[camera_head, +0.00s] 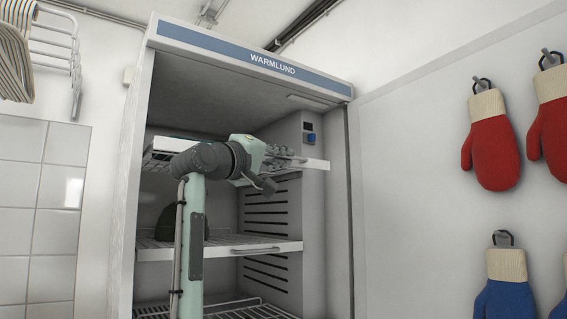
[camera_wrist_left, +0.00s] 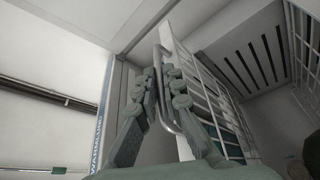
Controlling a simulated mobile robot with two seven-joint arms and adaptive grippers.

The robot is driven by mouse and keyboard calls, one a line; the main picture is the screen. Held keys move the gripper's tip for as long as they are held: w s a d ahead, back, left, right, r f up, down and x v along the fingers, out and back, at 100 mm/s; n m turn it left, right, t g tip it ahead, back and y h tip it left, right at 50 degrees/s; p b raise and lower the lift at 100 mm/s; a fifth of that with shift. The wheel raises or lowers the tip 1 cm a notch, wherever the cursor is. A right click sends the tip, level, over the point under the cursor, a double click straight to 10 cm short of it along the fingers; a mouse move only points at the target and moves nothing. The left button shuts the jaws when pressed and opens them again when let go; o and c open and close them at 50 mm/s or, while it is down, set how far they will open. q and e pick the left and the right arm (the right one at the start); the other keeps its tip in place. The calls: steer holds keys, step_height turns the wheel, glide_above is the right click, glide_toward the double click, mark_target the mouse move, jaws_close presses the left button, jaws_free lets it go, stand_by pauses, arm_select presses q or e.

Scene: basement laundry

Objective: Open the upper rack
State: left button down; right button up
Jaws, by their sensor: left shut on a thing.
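The upper rack (camera_head: 316,163) is the highest of the pull-out wire racks in the tall WARMLUND cabinet. It has a white front strip, and my left arm hides its middle in the head view. My left gripper (camera_head: 283,156) is at this strip. In the left wrist view my left gripper (camera_wrist_left: 160,74) has its two fingers on either side of the upper rack's metal handle (camera_wrist_left: 170,125), shut on it. The rack's wires (camera_wrist_left: 212,105) run back into the cabinet on the right of that view. My right gripper is out of view.
Below are a middle rack (camera_head: 219,248) with a dark rounded thing (camera_head: 178,226) on it, and a bottom wire rack (camera_head: 250,312). Red mittens (camera_head: 491,141) and blue mittens (camera_head: 510,294) hang on the right wall. A wall rack (camera_head: 58,47) holds striped cloth at upper left.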

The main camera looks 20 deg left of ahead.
arm_select(q)
steer(key=s+d+b, duration=0.1)
steer(key=s+d, duration=0.7)
steer(key=d, duration=0.2)
steer(key=shift+d, duration=0.2)
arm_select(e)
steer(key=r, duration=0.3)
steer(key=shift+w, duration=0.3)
arm_select(q)
steer(key=c, duration=1.9)
jaws_free()
steer(key=shift+w, duration=0.1)
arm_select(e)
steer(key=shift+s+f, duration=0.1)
arm_select(q)
steer(key=shift+a, duration=0.1)
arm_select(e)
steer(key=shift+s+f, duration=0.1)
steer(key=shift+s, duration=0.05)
arm_select(q)
steer(key=v, duration=1.2)
